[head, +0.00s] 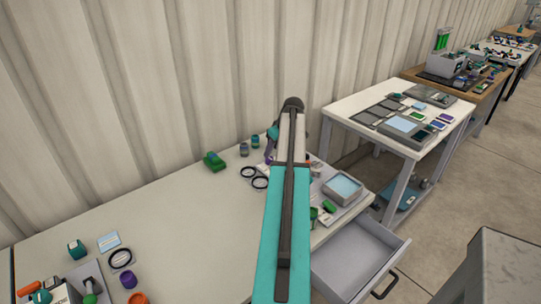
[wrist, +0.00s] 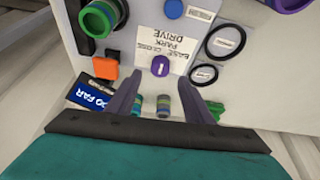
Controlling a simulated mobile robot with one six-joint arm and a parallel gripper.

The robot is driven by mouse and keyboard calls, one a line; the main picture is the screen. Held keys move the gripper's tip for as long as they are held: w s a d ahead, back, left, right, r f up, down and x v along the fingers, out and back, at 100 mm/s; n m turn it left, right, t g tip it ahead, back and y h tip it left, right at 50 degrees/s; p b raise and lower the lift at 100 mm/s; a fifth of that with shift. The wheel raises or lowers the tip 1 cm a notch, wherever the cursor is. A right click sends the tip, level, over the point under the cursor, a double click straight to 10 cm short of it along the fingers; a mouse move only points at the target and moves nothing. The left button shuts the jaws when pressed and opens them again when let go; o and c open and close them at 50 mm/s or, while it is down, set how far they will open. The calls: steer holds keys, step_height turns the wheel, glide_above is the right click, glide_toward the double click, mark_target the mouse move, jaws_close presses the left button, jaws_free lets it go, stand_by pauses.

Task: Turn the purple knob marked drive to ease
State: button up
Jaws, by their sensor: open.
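The purple knob (wrist: 160,66) sits on a pale panel in the wrist view. It has a small light mark on its face. A white label (wrist: 172,44) beside it carries printed words, upside down or skewed, that seem to include EASE, CLOSE, PARK and DRIVE. My gripper (wrist: 161,70) is open, with one dark finger to each side of the knob in the picture. Nothing is held between the fingers. I cannot tell whether the fingertips reach down to the knob's depth. In the head view my arm hides the gripper, and I cannot make out the knob there.
Near the knob are a blue button (wrist: 174,9), a green ring (wrist: 98,18), an orange square (wrist: 106,65) and black rings (wrist: 225,41). In the head view, an open drawer (head: 357,262) juts out at the front right of the white table (head: 190,245), whose middle is mostly clear.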

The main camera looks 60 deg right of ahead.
mark_target(270, 158)
steer(key=shift+p+x, duration=0.5)
steer(key=shift+x, duration=2.15)
steer(key=c, duration=0.9)
steer(key=shift+d, duration=0.25)
steer(key=shift+c, duration=0.7)
steer(key=shift+a, duration=0.2)
